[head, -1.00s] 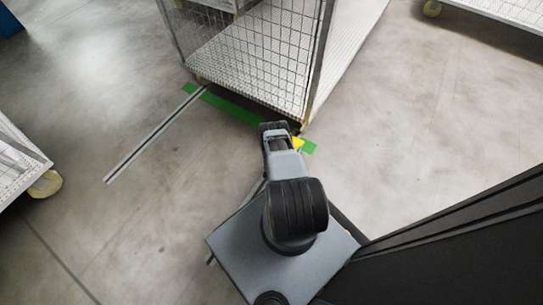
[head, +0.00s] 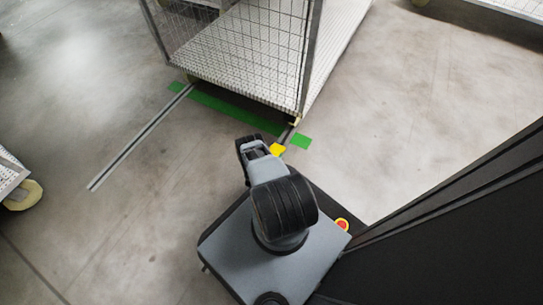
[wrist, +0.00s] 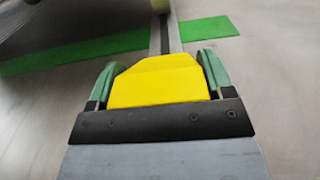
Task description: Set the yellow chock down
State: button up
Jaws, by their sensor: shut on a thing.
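The yellow chock (wrist: 160,82) is between the two green fingers of my gripper (wrist: 158,76) in the wrist view, and the gripper is shut on it. The chock also shows in the head view (head: 277,149), just beyond the end of my arm, on the near side of the cart's right front corner. A cart wheel (wrist: 160,5) shows at the top of the wrist view, beyond the chock and apart from it. I cannot tell whether the chock touches the floor.
A wire-mesh cart (head: 250,50) stands ahead. A metal floor rail (head: 140,138) lies at left. Another cart (head: 10,172) stands at the left edge. Right floor is clear.

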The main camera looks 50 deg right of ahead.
jog(key=o, duration=1.1)
jog(key=shift+a, duration=0.1)
